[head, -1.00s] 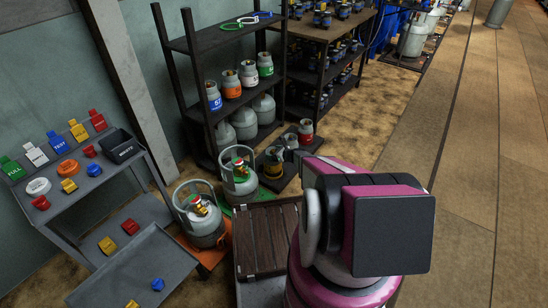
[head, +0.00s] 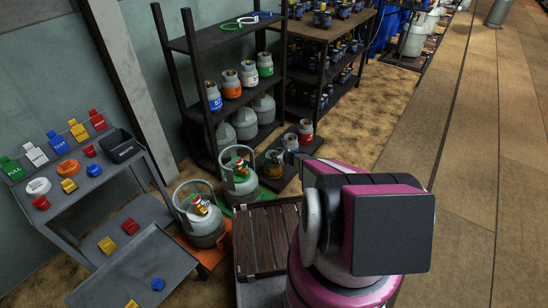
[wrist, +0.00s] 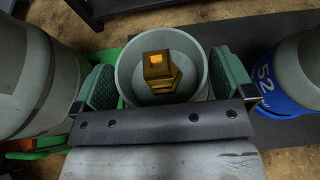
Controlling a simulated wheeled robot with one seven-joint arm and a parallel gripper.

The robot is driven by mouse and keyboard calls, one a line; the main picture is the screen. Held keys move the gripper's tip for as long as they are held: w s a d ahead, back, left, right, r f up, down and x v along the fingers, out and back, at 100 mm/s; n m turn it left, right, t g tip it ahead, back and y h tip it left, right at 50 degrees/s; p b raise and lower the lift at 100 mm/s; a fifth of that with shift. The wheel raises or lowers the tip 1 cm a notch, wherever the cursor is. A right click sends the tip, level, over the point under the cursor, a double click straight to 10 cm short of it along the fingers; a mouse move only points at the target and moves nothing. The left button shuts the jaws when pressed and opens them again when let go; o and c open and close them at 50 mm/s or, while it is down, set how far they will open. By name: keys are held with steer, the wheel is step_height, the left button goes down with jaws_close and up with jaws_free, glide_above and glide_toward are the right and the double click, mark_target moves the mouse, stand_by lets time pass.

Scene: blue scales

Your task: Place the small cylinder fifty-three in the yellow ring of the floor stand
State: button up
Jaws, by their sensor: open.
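A small grey cylinder with a brass valve (wrist: 160,75) stands upright between the pads of my gripper (wrist: 166,82) in the wrist view. My gripper is open, with a narrow gap at each pad. The cylinder's number is not visible. In the head view, this appears to be the small cylinder (head: 273,161) with yellow around it, at the near end of the dark floor stand (head: 283,181). The yellow ring is not visible in the wrist view. A blue-banded cylinder marked 52 (wrist: 293,78) stands on its right.
A red-banded cylinder (head: 305,131) stands at the stand's far end. A large cylinder (head: 239,177) on a green base is close on the left, and another (head: 202,217) is on an orange base. Behind is a shelf rack (head: 198,85). The floor at right is clear.

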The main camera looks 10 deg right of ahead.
steer(key=v, duration=1.1)
steer(key=s+a+r+n+g+h, duration=0.1)
steer(key=s+a+r+n+g, duration=0.35)
steer(key=s+r+n, duration=0.35)
steer(key=s+a+r+n+g+h, duration=0.1)
steer(key=s+a+r+n+g, duration=0.3)
steer(key=r+n, duration=0.45)
steer(key=s+r+n+g+h, duration=0.1)
steer(key=s+r+n+h, duration=0.6)
steer(key=s+r+n, duration=0.3)
steer(key=s+r, duration=0.4)
steer(key=r, duration=0.2)
steer(key=shift+d+r+h, duration=0.2)
steer(key=shift+d+h, duration=0.1)
steer(key=shift+d, duration=0.1)
steer(key=shift+s+n, duration=0.15)
steer(key=shift+n, duration=0.1)
